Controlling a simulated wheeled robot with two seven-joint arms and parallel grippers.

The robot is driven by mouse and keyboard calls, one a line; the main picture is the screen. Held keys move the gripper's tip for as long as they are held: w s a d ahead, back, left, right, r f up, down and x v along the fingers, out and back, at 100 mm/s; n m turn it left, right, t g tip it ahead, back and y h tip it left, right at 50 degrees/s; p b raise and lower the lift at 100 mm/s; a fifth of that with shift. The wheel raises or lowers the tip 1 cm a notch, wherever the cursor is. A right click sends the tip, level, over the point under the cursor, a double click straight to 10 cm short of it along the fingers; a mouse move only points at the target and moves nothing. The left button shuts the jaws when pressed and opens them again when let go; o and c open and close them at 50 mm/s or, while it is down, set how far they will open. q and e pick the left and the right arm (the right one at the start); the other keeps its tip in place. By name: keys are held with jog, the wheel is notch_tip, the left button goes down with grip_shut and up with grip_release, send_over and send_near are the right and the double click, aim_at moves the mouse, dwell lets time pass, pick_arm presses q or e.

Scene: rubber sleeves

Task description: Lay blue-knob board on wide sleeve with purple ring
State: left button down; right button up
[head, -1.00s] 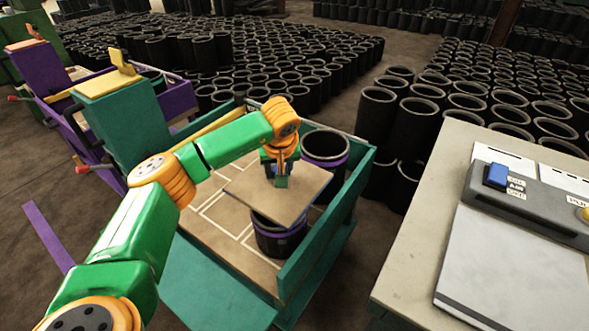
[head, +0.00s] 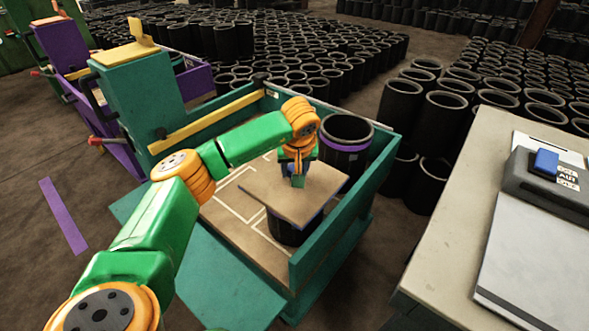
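My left gripper (head: 298,178) points down at the middle of a flat brown board (head: 268,196) with a thin blue edge. Its fingers seem closed at the knob, which they mostly hide. The board lies roughly level over a black sleeve (head: 287,231) in the teal-walled bin and hides its top and ring. I cannot tell whether the board touches that sleeve. A second black sleeve (head: 343,158) with a purple ring (head: 340,146) stands open behind the board. My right gripper is out of view.
The teal bin wall (head: 335,235) is close on the right of the board. The bin floor (head: 222,215) with white outlines is bare at left. A grey table (head: 455,220) with a blue-switch control box (head: 545,162) stands at right. Many black sleeves stand behind.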

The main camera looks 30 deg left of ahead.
pick_arm(q)
jog(key=shift+f+b, duration=0.35)
jog(key=shift+f, duration=0.25)
jog(key=shift+c, duration=1.6)
grip_release()
